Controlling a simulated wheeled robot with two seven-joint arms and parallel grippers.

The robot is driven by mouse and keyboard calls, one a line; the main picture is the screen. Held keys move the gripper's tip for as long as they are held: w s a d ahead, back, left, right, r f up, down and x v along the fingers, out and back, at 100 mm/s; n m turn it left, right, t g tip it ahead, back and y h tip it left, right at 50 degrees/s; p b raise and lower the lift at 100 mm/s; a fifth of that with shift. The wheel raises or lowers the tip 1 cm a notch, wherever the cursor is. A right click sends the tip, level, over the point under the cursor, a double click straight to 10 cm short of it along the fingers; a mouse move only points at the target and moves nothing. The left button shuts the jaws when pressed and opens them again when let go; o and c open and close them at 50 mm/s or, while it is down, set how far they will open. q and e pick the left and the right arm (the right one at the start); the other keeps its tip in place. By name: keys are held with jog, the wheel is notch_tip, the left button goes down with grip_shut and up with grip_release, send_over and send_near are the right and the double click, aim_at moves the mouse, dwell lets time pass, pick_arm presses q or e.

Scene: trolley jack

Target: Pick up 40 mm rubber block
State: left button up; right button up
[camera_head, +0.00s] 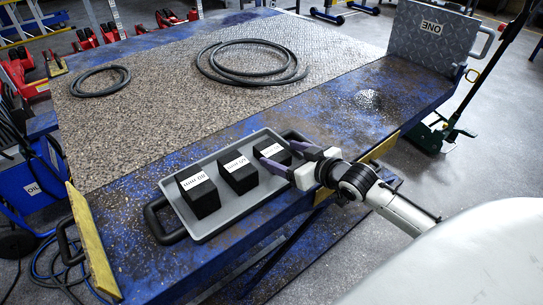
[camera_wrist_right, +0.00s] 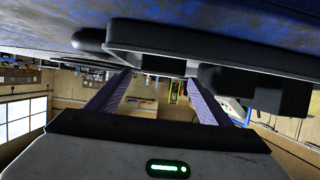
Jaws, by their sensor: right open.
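Three black rubber blocks with white labels stand in a grey tray (camera_head: 214,234). The lowest-looking one, at the right end (camera_head: 270,153), appears to be the 40 mm block; its label is too small to read surely. The middle block (camera_head: 240,181) and left block (camera_head: 202,201) look taller. My right gripper (camera_head: 277,153) is open at the tray's right end, its purple fingers close to the right block. Contact cannot be told. My left gripper is out of view.
The tray has black handles (camera_head: 160,222) at its ends and sits on a worn blue platform (camera_head: 135,200). Black hose coils (camera_head: 250,64) lie on the textured mat. A metal plate marked ONE (camera_head: 432,38) stands at the back right. Bare platform lies right of the mat.

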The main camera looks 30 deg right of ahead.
aim_at(271, 150)
jog(key=b+x, duration=0.1)
jog(key=x, duration=0.4)
jog(key=shift+w+a, duration=0.15)
jog(key=shift+r, duration=0.1)
jog(key=c, duration=1.4)
